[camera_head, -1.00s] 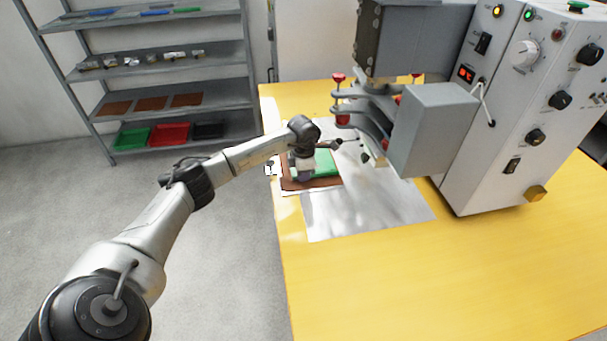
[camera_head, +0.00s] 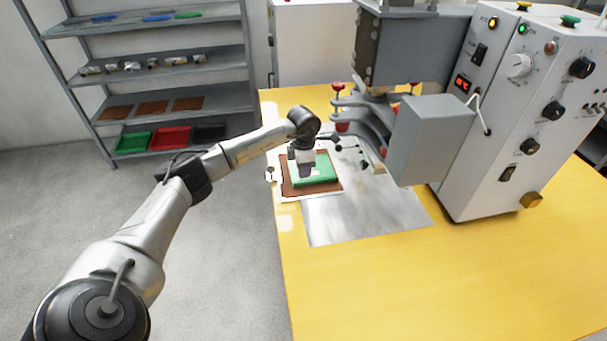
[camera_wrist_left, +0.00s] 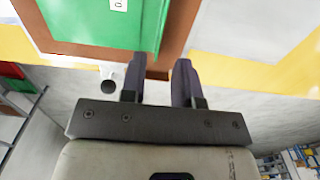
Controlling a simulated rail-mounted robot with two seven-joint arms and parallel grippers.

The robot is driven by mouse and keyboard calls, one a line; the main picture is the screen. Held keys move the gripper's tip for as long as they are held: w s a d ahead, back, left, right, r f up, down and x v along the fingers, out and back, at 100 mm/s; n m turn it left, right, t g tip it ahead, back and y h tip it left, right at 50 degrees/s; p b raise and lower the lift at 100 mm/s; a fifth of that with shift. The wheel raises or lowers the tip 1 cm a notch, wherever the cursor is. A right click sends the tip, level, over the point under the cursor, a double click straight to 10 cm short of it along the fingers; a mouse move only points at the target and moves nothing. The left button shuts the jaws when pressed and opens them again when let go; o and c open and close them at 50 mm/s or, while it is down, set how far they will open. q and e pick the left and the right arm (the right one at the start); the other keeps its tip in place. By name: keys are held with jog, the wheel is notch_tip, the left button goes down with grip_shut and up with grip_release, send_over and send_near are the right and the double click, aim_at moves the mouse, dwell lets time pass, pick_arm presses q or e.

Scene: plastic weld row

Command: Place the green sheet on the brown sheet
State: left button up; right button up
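The green sheet (camera_head: 324,168) lies over the brown sheet (camera_head: 290,189) at the table's far left corner. Brown shows around its edges. The green sheet also shows in the left wrist view (camera_wrist_left: 85,18), with a small white label, beside a strip of the brown sheet (camera_wrist_left: 75,48). My left gripper (camera_head: 305,175) is at the green sheet's near-left part, partly hiding it. In the left wrist view my left gripper (camera_wrist_left: 160,68) has its fingers apart, near a green corner. Whether the fingers touch the sheet is unclear. My right gripper is not in view.
The grey welding machine (camera_head: 432,130) stands right of the sheets, its head and red knobs close by. A metal plate (camera_head: 365,217) lies in front. The yellow table (camera_head: 430,285) is clear nearer me. A shelf (camera_head: 160,67) stands at the back left.

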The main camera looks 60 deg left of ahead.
pick_arm(q)
notch_tip(320, 180, up, 7)
jog(key=p, duration=0.1)
jog(key=shift+f+p, duration=0.2)
jog(key=shift+p, duration=0.2)
